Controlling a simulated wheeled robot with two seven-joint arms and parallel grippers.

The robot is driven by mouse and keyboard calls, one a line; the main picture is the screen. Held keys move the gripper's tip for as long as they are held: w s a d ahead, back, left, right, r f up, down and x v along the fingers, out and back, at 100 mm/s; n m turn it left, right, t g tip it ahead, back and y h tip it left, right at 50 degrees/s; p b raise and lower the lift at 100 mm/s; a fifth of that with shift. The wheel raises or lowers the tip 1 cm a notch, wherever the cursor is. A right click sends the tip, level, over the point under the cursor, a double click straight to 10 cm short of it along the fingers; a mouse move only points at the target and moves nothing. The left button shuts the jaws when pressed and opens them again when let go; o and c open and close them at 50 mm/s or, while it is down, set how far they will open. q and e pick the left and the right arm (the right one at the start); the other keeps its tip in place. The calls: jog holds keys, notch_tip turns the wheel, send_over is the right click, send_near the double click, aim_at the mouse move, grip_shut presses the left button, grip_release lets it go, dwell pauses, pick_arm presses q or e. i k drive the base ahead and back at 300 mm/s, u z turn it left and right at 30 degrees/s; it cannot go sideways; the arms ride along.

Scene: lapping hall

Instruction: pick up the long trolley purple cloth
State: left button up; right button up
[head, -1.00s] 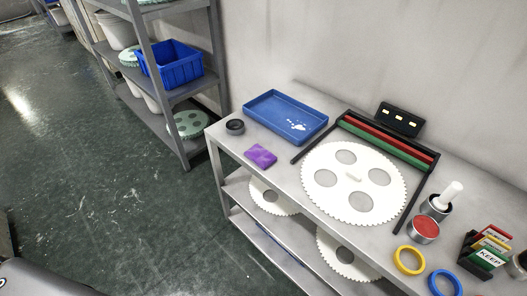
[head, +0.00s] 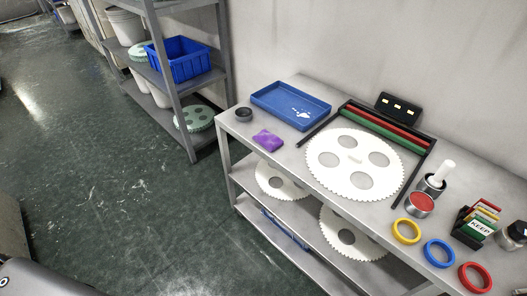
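The purple cloth (head: 268,140) lies folded on the top of the long grey trolley (head: 246,128), near its left end. It sits in front of a blue tray (head: 291,105) and to the left of a large white toothed disc (head: 354,163). Nothing covers the cloth. Neither of my grippers shows in the head view, so I cannot see how they stand.
A black ring (head: 244,115) lies near the cloth. Yellow (head: 406,231), blue (head: 439,253) and red (head: 475,278) rings lie at the right. A grey shelf rack with a blue crate (head: 179,60) stands behind left. The green floor (head: 110,180) at left is clear.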

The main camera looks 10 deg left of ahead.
aim_at(271, 142)
jog(key=u, duration=0.05)
jog(key=k, duration=0.2)
jog(key=u, duration=0.75)
jog(key=i, duration=0.85)
jog(key=z, duration=0.95)
